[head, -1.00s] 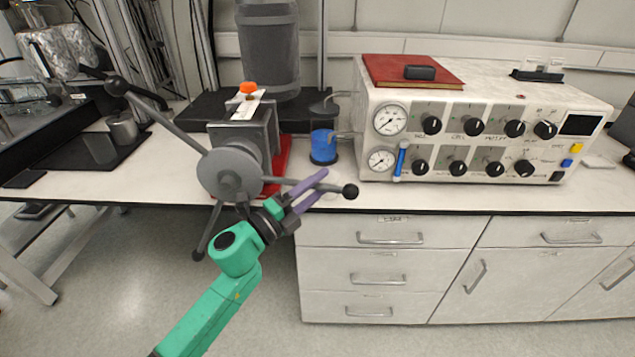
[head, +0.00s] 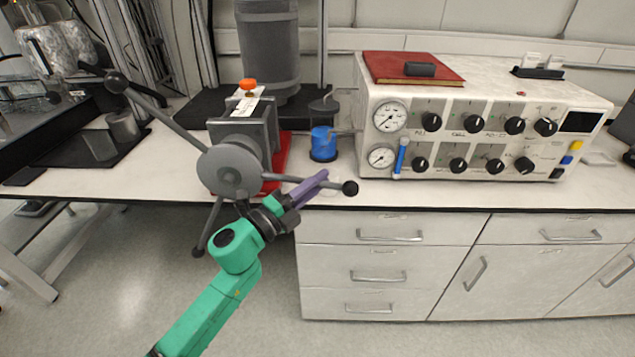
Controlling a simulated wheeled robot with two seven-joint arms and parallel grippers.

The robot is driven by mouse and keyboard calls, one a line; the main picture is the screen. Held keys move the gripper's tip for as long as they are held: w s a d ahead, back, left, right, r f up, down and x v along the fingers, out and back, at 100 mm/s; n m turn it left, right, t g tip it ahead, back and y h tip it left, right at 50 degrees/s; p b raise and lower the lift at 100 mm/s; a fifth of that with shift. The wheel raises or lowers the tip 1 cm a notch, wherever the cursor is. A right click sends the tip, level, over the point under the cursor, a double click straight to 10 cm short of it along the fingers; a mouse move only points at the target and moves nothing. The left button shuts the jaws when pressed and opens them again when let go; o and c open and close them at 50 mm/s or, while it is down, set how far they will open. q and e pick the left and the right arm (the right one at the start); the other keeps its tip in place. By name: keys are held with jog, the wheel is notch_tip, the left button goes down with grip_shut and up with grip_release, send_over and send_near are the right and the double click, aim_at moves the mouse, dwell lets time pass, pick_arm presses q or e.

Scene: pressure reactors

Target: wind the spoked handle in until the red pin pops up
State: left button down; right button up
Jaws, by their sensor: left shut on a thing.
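The spoked handle (head: 229,169) is a dark grey hub with long ball-ended spokes on the front of a grey block (head: 245,126) at the bench edge. One spoke points up left, one right and one down. My left gripper (head: 312,184), with purple fingers on a green arm, is shut on the right-pointing spoke, short of its ball (head: 350,188). An orange-red knob (head: 248,85) stands on top of the block beside a white label; I cannot tell whether it is the red pin. My right gripper is not in view.
A dark cylinder (head: 268,50) stands behind the block. A jar of blue liquid (head: 323,143) and a control box (head: 480,130) with gauges and black knobs are to the right. Drawers (head: 390,265) lie below the bench edge. The floor in front is clear.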

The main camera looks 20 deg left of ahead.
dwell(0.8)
pick_arm(q)
jog(key=f, duration=0.2)
jog(key=f+m+g+p, duration=0.1)
jog(key=f+m+g+y, duration=0.1)
jog(key=f, duration=0.1)
jog(key=shift+s+a+f+p, duration=0.1)
jog(key=shift+a+f+p, duration=0.2)
jog(key=shift+f, duration=0.05)
jog(key=c, duration=0.8)
grip_release()
jog(key=shift+r, duration=0.1)
jog(key=shift+b+v, duration=1.4)
jog(key=shift+v, duration=5.85)
